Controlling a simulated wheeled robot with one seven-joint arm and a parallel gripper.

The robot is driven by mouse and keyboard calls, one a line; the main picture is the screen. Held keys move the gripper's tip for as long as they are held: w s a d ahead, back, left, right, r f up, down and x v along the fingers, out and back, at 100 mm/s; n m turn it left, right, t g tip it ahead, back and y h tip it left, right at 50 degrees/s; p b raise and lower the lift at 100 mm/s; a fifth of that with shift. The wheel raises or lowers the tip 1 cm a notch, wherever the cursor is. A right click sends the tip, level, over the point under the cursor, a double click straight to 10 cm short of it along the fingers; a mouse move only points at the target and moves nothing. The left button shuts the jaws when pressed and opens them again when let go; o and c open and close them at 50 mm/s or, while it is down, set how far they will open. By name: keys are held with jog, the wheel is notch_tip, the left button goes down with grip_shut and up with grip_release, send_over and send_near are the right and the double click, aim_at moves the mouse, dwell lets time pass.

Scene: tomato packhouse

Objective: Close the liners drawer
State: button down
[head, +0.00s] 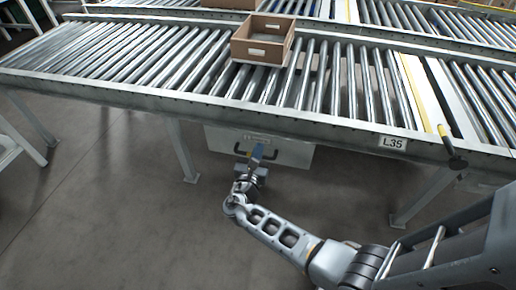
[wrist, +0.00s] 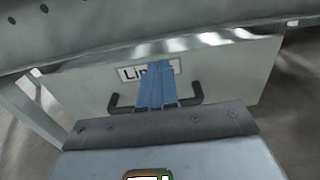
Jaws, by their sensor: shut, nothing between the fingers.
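The liners drawer (head: 296,153) is a pale grey box under the front rail of the roller conveyor. In the wrist view its front (wrist: 225,75) carries a label (wrist: 130,73) partly hidden by my fingers, with "Li" readable. A dark bar handle (head: 241,150) is on its front, and it also shows in the wrist view (wrist: 196,97). My gripper (head: 257,152) is shut and empty, its blue fingers pointing at the drawer front in the middle of the handle. I cannot tell whether the fingertips touch the front. How far the drawer stands out is hard to judge.
The conveyor's front rail (head: 220,108) runs just above the drawer. A brown cardboard box (head: 257,50) stands on the rollers. Conveyor legs (head: 183,155) stand at the left and right of the drawer. The floor (head: 110,210) at the left is clear.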

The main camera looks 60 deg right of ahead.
jog(key=p+v, duration=0.2)
jog(key=v, duration=0.8)
jog(key=shift+a, duration=0.15)
